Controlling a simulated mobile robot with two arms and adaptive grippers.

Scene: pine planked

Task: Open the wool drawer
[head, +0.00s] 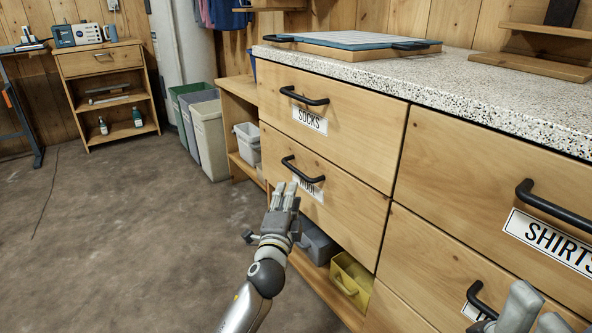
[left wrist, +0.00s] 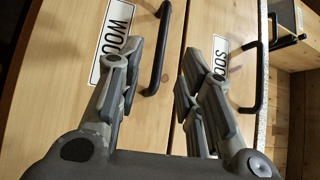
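The wool drawer (head: 345,208) is the lower wooden drawer front in the left column, and it looks shut. Its black bar handle (head: 302,170) is above a white label, partly covered by my left gripper (head: 285,190). In the left wrist view the label (left wrist: 112,38) reads "WOO", its end hidden by a finger. My left gripper is open and empty, just in front of the drawer. The wool handle (left wrist: 160,48) shows between and beyond its spread fingers; I see no contact. My right gripper (head: 522,312) shows only partly at the bottom right edge, near another drawer handle.
The socks drawer (head: 370,130) is directly above, shut, with its own handle (head: 304,97). The shirts drawer (head: 480,180) is to the right. Below the wool drawer, an open shelf holds a yellow bin (head: 350,283) and a grey bin (head: 316,243). The floor at left is clear.

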